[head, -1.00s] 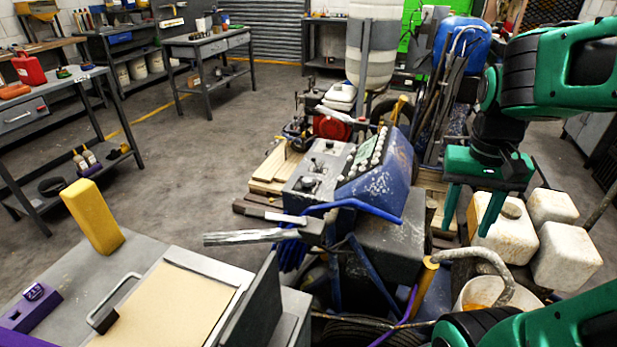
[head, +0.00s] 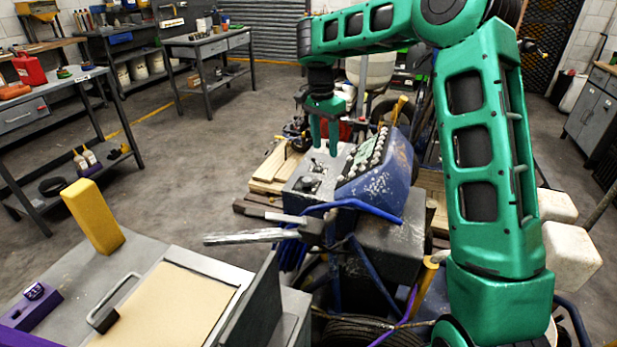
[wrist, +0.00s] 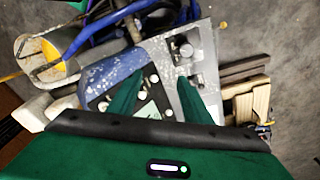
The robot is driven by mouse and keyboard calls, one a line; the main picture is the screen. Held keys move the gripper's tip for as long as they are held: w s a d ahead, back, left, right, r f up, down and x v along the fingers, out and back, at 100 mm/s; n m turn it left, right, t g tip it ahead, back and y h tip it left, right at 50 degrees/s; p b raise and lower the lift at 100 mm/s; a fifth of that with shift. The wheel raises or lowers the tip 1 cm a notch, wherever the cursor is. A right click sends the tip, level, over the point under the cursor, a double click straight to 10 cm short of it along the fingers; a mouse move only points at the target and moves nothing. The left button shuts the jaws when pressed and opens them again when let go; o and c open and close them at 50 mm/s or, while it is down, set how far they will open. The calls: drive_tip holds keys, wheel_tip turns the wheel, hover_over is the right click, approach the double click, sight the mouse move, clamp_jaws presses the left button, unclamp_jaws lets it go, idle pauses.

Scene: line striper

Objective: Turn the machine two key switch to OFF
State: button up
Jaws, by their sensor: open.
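The line striper's grey control panel (head: 298,190) carries dark knobs or switches, beside a blue console (head: 388,175) with rows of pale knobs. One dark knob (head: 310,183) stands out on the grey panel; a dark knob (wrist: 183,47) also shows in the wrist view. I cannot tell which is the machine two key switch, or its setting. My gripper (head: 325,150) is open and points down above the far part of the panel. In the wrist view my gripper (wrist: 158,80) has both fingers spread over the panel and console, with nothing seen between them.
Blue tubing (head: 355,207) and a grey handle (head: 245,236) stick out at the machine's near side. Wooden planks (head: 275,167) lie to its left. White jugs (head: 570,258) stand at right. A bench with a yellow block (head: 93,217) is at front left. Open floor lies left.

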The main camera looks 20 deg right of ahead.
drive_tip(key=m+y, duration=0.1)
drive_tip(key=m, duration=0.1)
hover_over(307, 179)
wheel_tip(307, 179, down, 3)
wheel_tip(307, 179, down, 11)
drive_tip(key=shift+s+r, duration=0.1)
